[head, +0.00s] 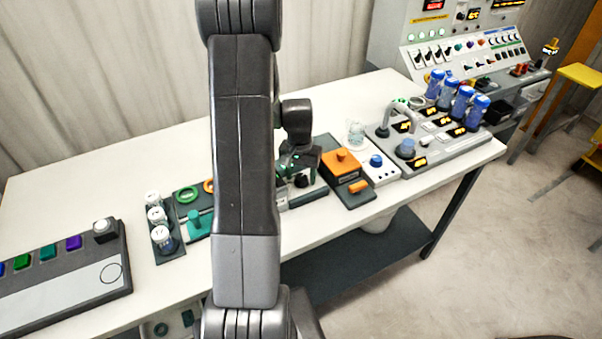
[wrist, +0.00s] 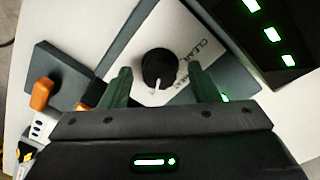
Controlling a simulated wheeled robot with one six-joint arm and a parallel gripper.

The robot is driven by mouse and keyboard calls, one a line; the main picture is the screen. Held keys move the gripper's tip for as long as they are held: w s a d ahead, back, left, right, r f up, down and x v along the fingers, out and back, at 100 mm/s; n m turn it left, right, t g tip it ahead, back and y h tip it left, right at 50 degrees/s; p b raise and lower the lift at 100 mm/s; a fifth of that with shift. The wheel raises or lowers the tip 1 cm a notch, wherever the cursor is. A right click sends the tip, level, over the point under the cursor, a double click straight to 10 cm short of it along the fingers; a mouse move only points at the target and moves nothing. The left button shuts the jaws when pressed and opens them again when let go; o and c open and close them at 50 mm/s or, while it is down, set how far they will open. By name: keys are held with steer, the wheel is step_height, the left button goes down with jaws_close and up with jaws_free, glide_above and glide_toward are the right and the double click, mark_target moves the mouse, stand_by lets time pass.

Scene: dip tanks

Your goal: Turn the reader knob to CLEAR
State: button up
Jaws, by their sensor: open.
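The reader knob (wrist: 158,68) is round and black with a white pointer, on a pale panel with dark areas. Its pointer faces the bottom of the wrist view, toward my gripper's body. The word CLEAR (wrist: 204,50) is printed to the right of the knob; more lettering beside it is too small to read. In the head view the knob (head: 301,181) shows small and dark below my gripper (head: 297,160). In the wrist view my gripper (wrist: 160,75) is open, its green fingers on either side of the knob with gaps between. Contact is not visible.
An orange box (head: 341,163) and a white unit with a blue knob (head: 376,161) stand right of the reader. White-capped jars (head: 157,215) in a rack stand left. A dark block with green lights (wrist: 268,35) is close at the wrist view's upper right.

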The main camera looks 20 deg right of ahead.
steer(key=shift+f, duration=0.15)
steer(key=shift+c, duration=0.3)
steer(key=c, duration=0.9)
steer(key=shift+c, duration=0.2)
